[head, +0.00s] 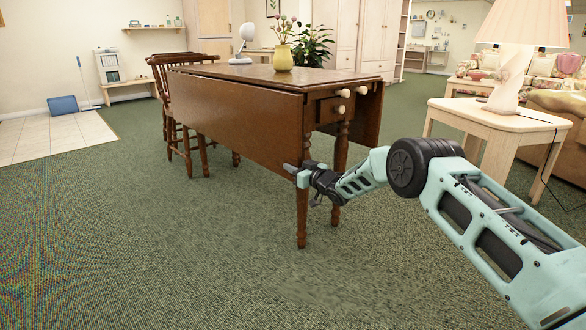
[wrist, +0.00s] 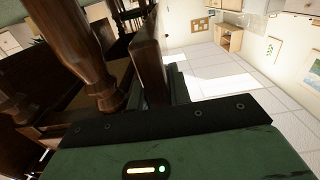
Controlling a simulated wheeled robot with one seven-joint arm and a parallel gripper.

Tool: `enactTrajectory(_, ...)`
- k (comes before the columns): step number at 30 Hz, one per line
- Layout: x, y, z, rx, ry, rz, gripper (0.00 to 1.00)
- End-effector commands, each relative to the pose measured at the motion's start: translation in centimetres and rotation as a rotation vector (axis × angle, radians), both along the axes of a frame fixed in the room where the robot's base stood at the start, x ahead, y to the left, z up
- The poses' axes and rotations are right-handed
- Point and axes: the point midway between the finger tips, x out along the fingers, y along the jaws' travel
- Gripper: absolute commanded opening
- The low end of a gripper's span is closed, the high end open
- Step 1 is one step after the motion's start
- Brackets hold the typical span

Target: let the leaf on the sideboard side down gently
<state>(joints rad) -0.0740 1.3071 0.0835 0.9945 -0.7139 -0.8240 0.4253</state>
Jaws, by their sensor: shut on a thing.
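A dark brown drop-leaf table (head: 262,71) stands in the middle of the head view. Its near leaf (head: 230,118) hangs down, close to vertical, from the hinge edge of the top. My gripper (head: 291,171) is shut on this leaf at its lower right corner, beside the front turned leg (head: 302,215). In the wrist view the leaf (wrist: 149,70) shows edge-on at the fingers, with a turned leg (wrist: 93,45) to its left. The far leaf (head: 367,115) also hangs down. I cannot tell which side faces a sideboard.
Wooden chairs (head: 180,130) stand at the left end. A side table (head: 497,119) with a lamp is at right. Green carpet is clear in front.

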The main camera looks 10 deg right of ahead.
Motion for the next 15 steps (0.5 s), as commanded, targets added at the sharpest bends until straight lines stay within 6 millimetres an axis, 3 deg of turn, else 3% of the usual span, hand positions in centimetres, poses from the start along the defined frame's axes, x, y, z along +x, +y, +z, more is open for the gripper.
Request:
enactTrajectory(1,0.24,-0.61,0.14,-0.006,-0.004,-0.009,0.00)
enactTrajectory(2,0.25,-0.64,0.14,-0.006,-0.004,-0.010,0.28)
enactTrajectory(3,0.26,-0.64,0.15,-0.004,-0.004,-0.010,0.39)
enactTrajectory(15,-0.16,-0.62,0.24,-0.001,-0.001,-0.006,0.41)
